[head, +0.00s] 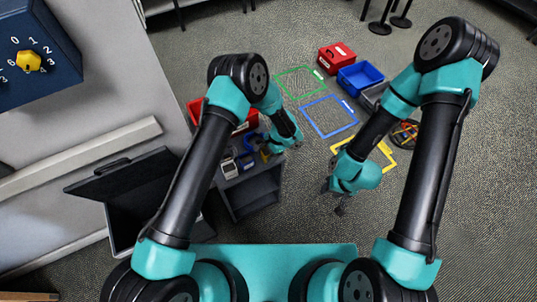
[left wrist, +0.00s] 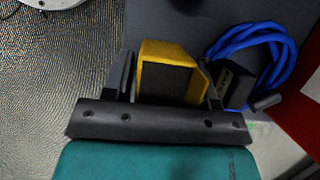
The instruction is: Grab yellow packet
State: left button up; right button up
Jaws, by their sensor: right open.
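The yellow packet (left wrist: 172,78), a yellow block with a dark face, sits between the two fingers of my left gripper (left wrist: 170,72) in the left wrist view. The fingers lie close along both its sides with almost no gap, and appear shut on it. In the head view my left gripper (head: 270,149) is over the grey stand at the left; the packet is mostly hidden there. My right gripper (head: 340,205) is open and empty above the floor, near the yellow floor square.
A coiled blue cable (left wrist: 252,50) and a black plug (left wrist: 233,84) lie right beside the packet. A red bin (left wrist: 300,100) stands at the right. In the head view, green (head: 300,84), blue (head: 329,117) and yellow floor squares (head: 386,168) lie beyond, with red (head: 336,58) and blue bins (head: 360,77).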

aim_at(267, 154)
pick_arm(q)
jog(key=c, duration=0.6)
jog(key=shift+r, duration=0.5)
jog(key=r, duration=0.1)
jog(key=s+r, duration=0.1)
jog(key=shift+s+r, duration=0.1)
jog(key=shift+r, duration=0.25)
jog(key=s, duration=0.5)
jog(key=s+r, duration=0.1)
jog(key=s, duration=0.9)
jog(key=shift+r, duration=0.15)
jog(key=shift+w, duration=0.1)
